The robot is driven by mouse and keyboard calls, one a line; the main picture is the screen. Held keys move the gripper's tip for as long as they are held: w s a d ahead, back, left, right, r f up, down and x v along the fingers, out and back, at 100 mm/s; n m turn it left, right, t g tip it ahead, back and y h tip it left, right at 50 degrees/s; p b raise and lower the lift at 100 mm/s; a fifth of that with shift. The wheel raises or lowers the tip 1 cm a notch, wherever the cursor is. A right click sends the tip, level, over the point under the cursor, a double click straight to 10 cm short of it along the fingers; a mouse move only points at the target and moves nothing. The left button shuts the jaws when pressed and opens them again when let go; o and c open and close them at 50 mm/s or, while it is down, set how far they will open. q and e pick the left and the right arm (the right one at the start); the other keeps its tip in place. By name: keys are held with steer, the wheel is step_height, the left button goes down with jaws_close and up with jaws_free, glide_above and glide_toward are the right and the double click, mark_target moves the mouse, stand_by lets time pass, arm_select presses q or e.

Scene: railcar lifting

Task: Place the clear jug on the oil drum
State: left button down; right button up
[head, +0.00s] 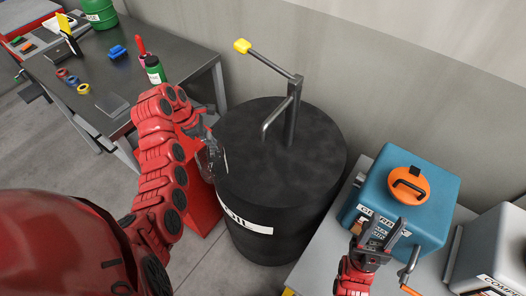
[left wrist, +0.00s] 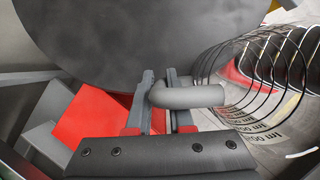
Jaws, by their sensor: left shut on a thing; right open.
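The black oil drum (head: 290,205) stands in the middle of the head view, with a white OIL label on its side. Its dark round top fills the upper part of the left wrist view (left wrist: 130,40). My left gripper (head: 205,135) is at the drum's left edge, shut on the clear jug (head: 212,162). In the left wrist view the jug (left wrist: 265,85) is see-through with ring lines and ml markings, and its grey handle sits at the fingers (left wrist: 160,88). The jug looks off the drum top, beside its rim. My right gripper (head: 384,234) is open and empty, in front of the blue container.
A grey pump with a yellow-tipped lever (head: 270,62) rises from the drum top. A blue container (head: 425,195) with an orange cap stands on the right bench. A dark workbench (head: 105,75) with tape rolls and a green bottle (head: 154,70) is at left. The drum top's front is clear.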

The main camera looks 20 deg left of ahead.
arm_select(q)
steer(key=w+d, duration=0.1)
steer(key=d, duration=0.1)
steer(key=d+b, duration=0.1)
steer(key=d, duration=0.2)
steer(key=w+d+b, duration=0.1)
steer(key=d, duration=0.1)
steer(key=shift+w+d+f, duration=0.15)
steer(key=shift+w+d, duration=0.15)
steer(key=shift+w, duration=0.05)
steer(key=w+d+p, duration=0.1)
steer(key=d, duration=0.1)
steer(key=w+d+p, duration=0.1)
steer(key=d, duration=0.1)
steer(key=w+d+p, duration=0.1)
steer(key=d, duration=0.2)
steer(key=shift+w+r+p, duration=0.25)
steer(key=shift+w+p, duration=0.1)
steer(key=shift+f+p, duration=0.65)
steer(key=shift+f, duration=0.3)
steer(key=shift+s+f, duration=0.1)
steer(key=shift+f, duration=0.75)
steer(key=shift+f, duration=0.1)
steer(key=c, duration=0.8)
jaws_free()
